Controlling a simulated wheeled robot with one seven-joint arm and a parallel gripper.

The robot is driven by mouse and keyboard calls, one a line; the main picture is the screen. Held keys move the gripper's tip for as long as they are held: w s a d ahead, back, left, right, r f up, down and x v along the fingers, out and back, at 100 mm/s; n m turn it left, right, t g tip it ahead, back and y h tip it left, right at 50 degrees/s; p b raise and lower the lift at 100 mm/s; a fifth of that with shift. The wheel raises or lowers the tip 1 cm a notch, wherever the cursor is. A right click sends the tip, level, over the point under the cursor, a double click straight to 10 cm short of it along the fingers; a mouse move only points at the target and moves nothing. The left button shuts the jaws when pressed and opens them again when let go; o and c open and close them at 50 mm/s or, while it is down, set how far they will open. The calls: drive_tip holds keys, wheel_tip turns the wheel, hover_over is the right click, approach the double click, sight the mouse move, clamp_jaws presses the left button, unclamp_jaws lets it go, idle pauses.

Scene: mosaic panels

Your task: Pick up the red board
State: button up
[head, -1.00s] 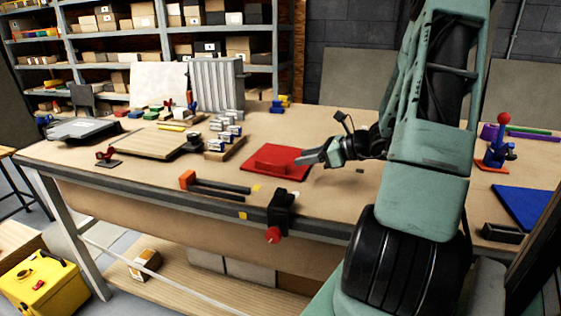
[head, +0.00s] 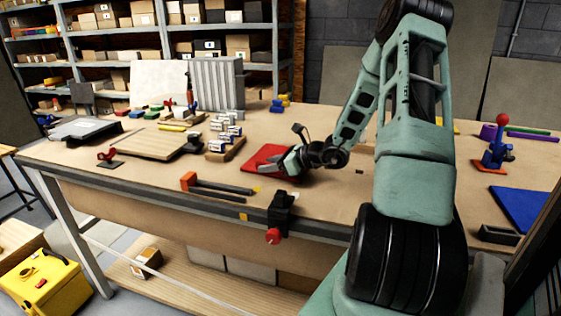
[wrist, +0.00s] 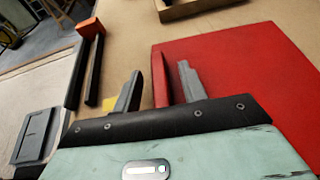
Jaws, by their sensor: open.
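The red board (head: 262,155) lies flat on the workbench, partly covered by my gripper and arm in the head view. It fills the right side of the wrist view (wrist: 245,75). A narrow upright red part (wrist: 160,78) along its left side shows between my two fingers. My gripper (wrist: 158,78) is open, with one finger on each side of this red part. I see a gap at the left finger; I cannot tell whether the right finger touches. In the head view my gripper (head: 284,164) is low over the board's right part.
A black clamp with a red knob (head: 280,210) is on the bench's front edge. An orange-ended bar tool (head: 215,186) lies left of it. A wooden block with metal cylinders (head: 226,148) stands behind left. A blue panel (head: 525,205) lies far right.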

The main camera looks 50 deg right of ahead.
clamp_jaws()
drive_tip(key=shift+r, duration=0.15)
